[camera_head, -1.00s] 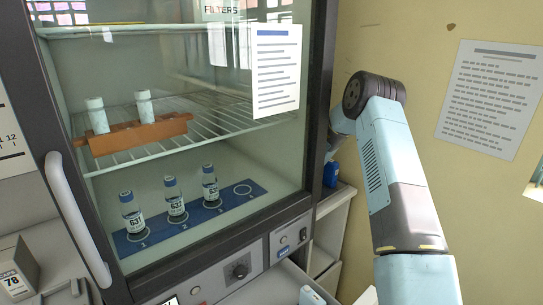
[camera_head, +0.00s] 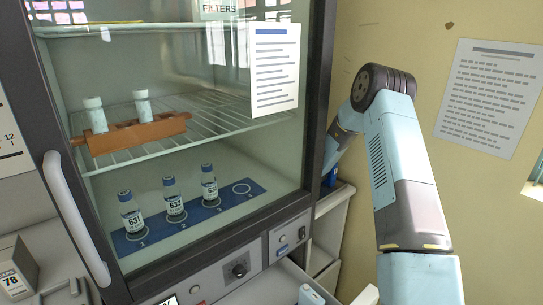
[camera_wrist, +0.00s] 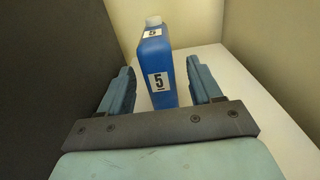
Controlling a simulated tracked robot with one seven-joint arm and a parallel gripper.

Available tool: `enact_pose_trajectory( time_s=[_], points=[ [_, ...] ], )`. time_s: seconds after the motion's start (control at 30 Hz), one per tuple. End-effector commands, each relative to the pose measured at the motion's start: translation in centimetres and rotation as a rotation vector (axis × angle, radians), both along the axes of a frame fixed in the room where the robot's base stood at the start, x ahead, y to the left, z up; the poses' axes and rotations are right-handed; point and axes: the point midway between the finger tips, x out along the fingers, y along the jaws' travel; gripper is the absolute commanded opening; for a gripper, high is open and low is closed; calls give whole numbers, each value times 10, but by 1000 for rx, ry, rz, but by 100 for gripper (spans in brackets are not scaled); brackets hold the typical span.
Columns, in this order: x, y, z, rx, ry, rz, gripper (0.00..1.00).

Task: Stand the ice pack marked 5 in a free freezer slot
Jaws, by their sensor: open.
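The ice pack marked 5 (camera_wrist: 158,72) is a blue upright block with a white cap and white labels reading 5. In the wrist view it stands on a pale surface, ahead of and between the fingers of my open gripper (camera_wrist: 164,84). A gap shows on each side of it. In the head view my gripper is hidden behind the incubator's right edge, and only a bit of blue shows beside my arm. No freezer slot can be made out in either view.
A glass-doored incubator (camera_head: 200,262) holds several labelled bottles on a blue numbered strip (camera_head: 225,200) and an orange rack (camera_head: 135,136) with two vials. In the wrist view a dark wall (camera_wrist: 55,60) rises close on the left.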

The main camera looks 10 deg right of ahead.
Motion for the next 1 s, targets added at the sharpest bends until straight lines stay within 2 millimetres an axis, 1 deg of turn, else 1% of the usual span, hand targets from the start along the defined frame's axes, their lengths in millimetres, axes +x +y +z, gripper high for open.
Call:
enact_pose_trajectory(
  time_s=[0.03, 0.2, 0.4, 0.67, 0.83, 1.0],
  points=[
    [-9, -7, 0, 0, 2, -2, 64],
    [-35, -24, 0, -1, 1, -2, 64],
    [-56, -38, 0, 0, 0, -1, 64],
    [-67, -47, 3, 2, 2, -5, 64],
    [-75, -51, 12, 4, 5, -6, 64],
    [-79, -51, 20, 2, 2, -3, 64]
  ],
)
